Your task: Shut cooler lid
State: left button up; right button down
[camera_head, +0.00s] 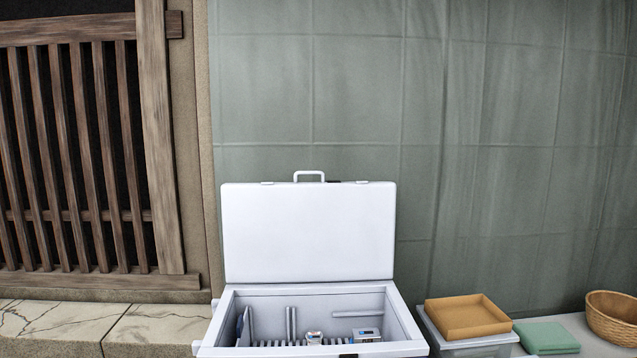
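The white cooler (407,318) stands at the bottom centre with its front edge near the bottom of the picture. Its lid (308,233) is raised upright at the back, with a handle on its top edge. Inside the open cooler are two small boxes or cartons, one at the middle (314,337) and one to its right (367,335). Neither of my grippers shows in the head view.
Right of the cooler is a grey bin (470,347) with an orange-brown tray (467,316) on top. Further right are a folded green cloth (547,337) and a wicker basket (612,317). A tiled green wall (500,130) stands behind, and a stone ledge (150,325) lies left.

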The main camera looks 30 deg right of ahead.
aim_at(330, 231)
jog(key=l+u, duration=0.3)
jog(key=l, duration=0.15)
jog(key=k+l+u, duration=0.15)
jog(key=l+u, duration=0.15)
jog(key=k+l+u, duration=0.25)
jog(key=l, duration=0.2)
jog(key=k+l+u, duration=0.1)
jog(key=l+u, duration=0.2)
jog(key=l, duration=0.1)
